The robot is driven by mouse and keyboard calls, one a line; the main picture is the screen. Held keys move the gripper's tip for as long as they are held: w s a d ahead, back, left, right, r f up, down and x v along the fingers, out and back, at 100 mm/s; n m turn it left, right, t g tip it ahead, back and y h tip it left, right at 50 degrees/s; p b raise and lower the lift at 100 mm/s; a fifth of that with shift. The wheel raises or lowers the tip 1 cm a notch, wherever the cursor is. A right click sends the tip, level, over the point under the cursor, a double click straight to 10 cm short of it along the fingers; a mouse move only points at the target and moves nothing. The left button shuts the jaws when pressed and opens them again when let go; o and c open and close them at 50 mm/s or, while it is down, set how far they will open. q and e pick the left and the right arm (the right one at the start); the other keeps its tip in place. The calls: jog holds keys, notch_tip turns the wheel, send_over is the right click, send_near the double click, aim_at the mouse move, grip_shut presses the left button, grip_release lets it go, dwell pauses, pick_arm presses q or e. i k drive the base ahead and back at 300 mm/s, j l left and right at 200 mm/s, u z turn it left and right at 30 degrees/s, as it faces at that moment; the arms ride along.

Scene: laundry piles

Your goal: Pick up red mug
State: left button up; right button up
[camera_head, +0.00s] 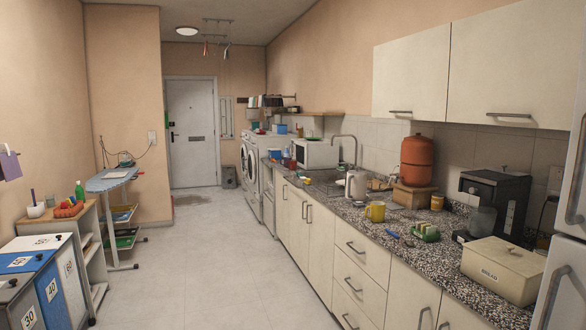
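I cannot make out a red mug for certain. A small red item (292,165) stands on the far part of the counter, just left of the microwave (315,153); it is too small to tell whether it is a mug. A yellow mug (376,212) stands on the nearer part of the granite counter. Neither of my grippers shows in this view.
Laundry bins (45,285) and an ironing board (112,179) stand left. The middle floor (200,265) is clear.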

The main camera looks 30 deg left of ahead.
aim_at(292, 163)
jog(key=i+j+u, duration=0.3)
jog(key=i+j, duration=0.15)
jog(key=i+j+u, duration=0.3)
jog(key=i, duration=0.3)
jog(key=i+j+u, duration=0.15)
jog(key=i+u, duration=0.15)
jog(key=i, duration=0.25)
jog(key=i+u, duration=0.3)
jog(key=i, duration=2)
jog(key=i+z, duration=0.2)
jog(key=i, duration=0.25)
jog(key=i+j+z, duration=0.15)
jog(key=i, duration=0.3)
jog(key=i+j+z, duration=0.2)
jog(key=i, duration=0.25)
jog(key=i+j+z, duration=0.15)
jog(key=i, duration=0.3)
